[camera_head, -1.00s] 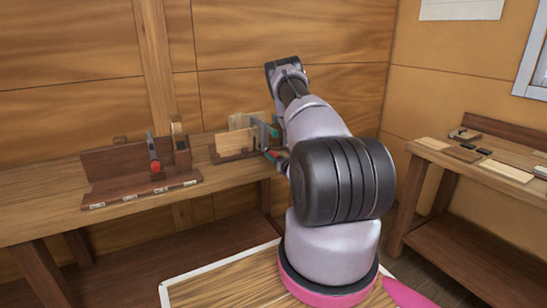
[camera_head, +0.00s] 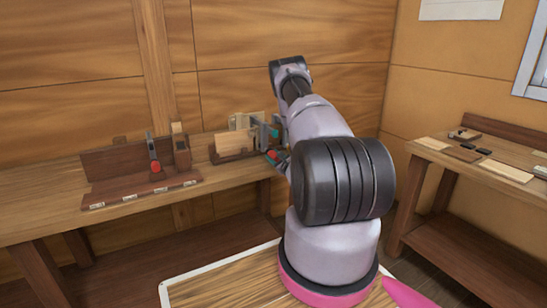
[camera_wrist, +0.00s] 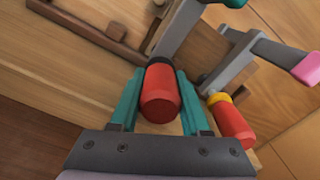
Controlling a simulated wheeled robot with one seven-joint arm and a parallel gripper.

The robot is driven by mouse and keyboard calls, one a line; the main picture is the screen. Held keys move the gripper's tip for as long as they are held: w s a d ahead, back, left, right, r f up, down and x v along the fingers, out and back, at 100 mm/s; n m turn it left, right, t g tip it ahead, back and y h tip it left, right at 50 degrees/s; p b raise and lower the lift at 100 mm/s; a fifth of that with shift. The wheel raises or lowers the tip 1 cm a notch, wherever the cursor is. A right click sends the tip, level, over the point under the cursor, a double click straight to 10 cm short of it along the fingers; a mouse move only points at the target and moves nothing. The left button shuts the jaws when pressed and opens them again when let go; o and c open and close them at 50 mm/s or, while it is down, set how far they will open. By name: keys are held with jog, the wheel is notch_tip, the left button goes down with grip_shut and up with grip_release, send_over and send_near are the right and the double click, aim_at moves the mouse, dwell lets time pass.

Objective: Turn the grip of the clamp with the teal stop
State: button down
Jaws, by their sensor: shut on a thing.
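The clamp with the teal stop (camera_wrist: 237,3) has a grey bar (camera_wrist: 178,28), a dark collar and a red grip (camera_wrist: 160,95) in the wrist view. My gripper (camera_wrist: 160,76) has its teal fingers on both sides of this red grip and is shut on it. The clamp's far end is cut off by the top of the wrist view. In the head view, my gripper is at the bench's rack, largely hidden by my arm, with a red grip (camera_head: 270,155) beside it.
Close to the right in the wrist view is a second clamp with a pink stop (camera_wrist: 307,68), a yellow collar and a red grip (camera_wrist: 232,122). In the head view, pale boards (camera_head: 234,143) stand in a rack, and another red-gripped clamp (camera_head: 157,168) stands farther left on the bench (camera_head: 60,212).

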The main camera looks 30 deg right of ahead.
dwell(0.3)
jog(key=shift+c, duration=1.9)
grip_release()
jog(key=shift+s, duration=0.1)
jog(key=s, duration=1)
jog(key=shift+s, duration=0.25)
